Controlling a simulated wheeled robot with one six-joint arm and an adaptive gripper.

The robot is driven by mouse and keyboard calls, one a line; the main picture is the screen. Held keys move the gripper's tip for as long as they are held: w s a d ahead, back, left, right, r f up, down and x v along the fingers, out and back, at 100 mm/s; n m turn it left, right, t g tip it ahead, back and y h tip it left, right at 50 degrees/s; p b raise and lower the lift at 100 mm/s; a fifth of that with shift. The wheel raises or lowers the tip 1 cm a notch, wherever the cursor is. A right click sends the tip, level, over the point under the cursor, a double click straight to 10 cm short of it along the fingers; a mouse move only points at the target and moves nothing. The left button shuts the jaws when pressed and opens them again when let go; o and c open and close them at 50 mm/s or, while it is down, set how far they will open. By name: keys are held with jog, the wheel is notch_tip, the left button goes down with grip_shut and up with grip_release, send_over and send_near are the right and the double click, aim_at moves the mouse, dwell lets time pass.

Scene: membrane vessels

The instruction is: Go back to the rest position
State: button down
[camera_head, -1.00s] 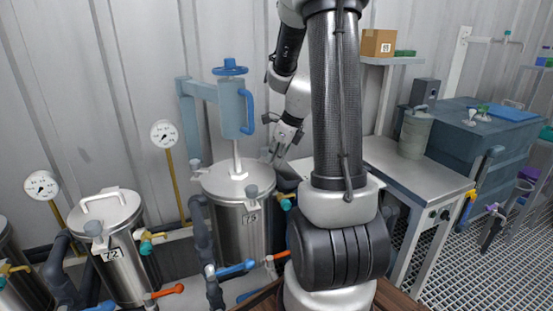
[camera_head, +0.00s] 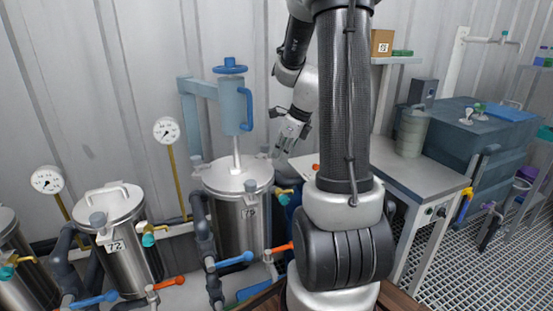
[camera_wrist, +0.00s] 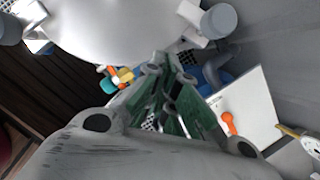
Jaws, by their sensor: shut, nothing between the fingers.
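My gripper (camera_head: 281,150) hangs to the right of the vessel marked 75 (camera_head: 238,215), just above the level of its lid, pointing down. In the wrist view the fingers of my gripper (camera_wrist: 168,62) come together, shut with nothing between them. The round grey lid of a vessel (camera_wrist: 115,25) fills the top of that view, apart from the fingertips. My own arm hides part of the space right of the vessel in the head view.
The vessel marked 72 (camera_head: 122,255) stands at left, with pressure gauges (camera_head: 166,131) behind. A blue press with a handwheel (camera_head: 230,69) rises over vessel 75. A grey bench (camera_head: 425,178) and a blue-grey cabinet (camera_head: 460,140) are at right. Grated floor lies in front.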

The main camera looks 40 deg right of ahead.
jog(key=v, duration=0.8)
jog(key=shift+s, duration=0.2)
jog(key=shift+a, duration=0.15)
jog(key=s+a+r+n, duration=0.1)
jog(key=s+a+n, duration=0.3)
jog(key=n, duration=0.6)
jog(key=s+a+r+n+h, duration=0.1)
jog(key=s+a+n, duration=0.3)
jog(key=n, duration=0.6)
jog(key=s+a+r+n+h, duration=0.1)
jog(key=s+a+r+n, duration=0.2)
jog(key=s+n, duration=0.5)
jog(key=shift+a+n, duration=0.75)
jog(key=shift+n, duration=0.15)
jog(key=shift+s+r, duration=0.1)
